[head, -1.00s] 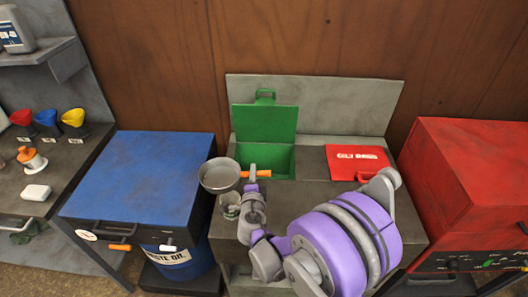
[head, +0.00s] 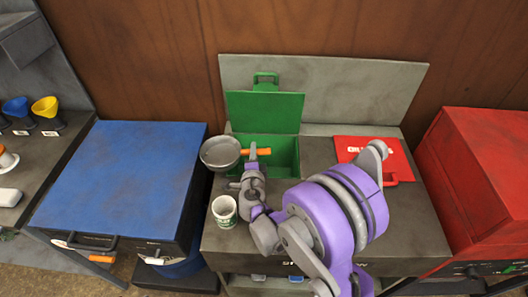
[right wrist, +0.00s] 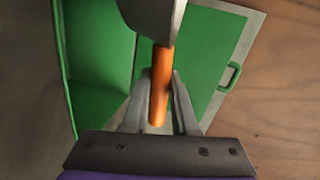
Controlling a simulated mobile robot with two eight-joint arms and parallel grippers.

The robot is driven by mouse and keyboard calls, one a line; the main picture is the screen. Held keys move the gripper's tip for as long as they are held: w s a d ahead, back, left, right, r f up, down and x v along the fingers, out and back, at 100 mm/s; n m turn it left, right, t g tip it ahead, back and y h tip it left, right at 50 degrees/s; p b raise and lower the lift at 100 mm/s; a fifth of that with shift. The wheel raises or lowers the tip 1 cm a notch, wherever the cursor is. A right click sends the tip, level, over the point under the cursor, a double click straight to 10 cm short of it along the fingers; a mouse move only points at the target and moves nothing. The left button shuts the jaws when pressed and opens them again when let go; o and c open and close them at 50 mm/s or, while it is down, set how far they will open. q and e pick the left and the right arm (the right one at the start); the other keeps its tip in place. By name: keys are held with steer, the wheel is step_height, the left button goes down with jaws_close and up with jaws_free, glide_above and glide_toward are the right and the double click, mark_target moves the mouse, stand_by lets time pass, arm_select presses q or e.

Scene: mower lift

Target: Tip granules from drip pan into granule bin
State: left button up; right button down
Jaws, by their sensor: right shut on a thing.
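The drip pan (head: 220,151) is a round grey metal dish with an orange handle (head: 258,151). My right gripper (head: 252,153) is shut on that handle and holds the pan at the left edge of the granule bin. In the right wrist view the orange handle (right wrist: 162,85) sits between my fingers (right wrist: 160,100), with part of the grey pan (right wrist: 155,18) above it. The granule bin (head: 297,158) is a green box with its lid (head: 265,107) standing open at the back. I cannot make out granules in the pan. My left gripper is not in view.
A white cup (head: 224,209) stands on the dark bench in front of the pan. A red lidded bin (head: 372,152) is to the right of the green one. A blue cabinet (head: 120,175) stands left and a red cabinet (head: 490,160) right.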

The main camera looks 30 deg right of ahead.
steer(key=shift+d+f+b, duration=0.1)
steer(key=shift+f+b, duration=0.2)
steer(key=shift+f, duration=0.2)
steer(key=d+f+m+g+y+b, duration=0.1)
steer(key=d+f+m+y+b, duration=0.1)
steer(key=d+f+m+b, duration=0.2)
steer(key=b, duration=0.2)
steer(key=shift+s+d+f+y+b, duration=0.15)
steer(key=shift+f+y+b, duration=0.15)
steer(key=shift+y+b, duration=0.1)
steer(key=shift+d, duration=0.2)
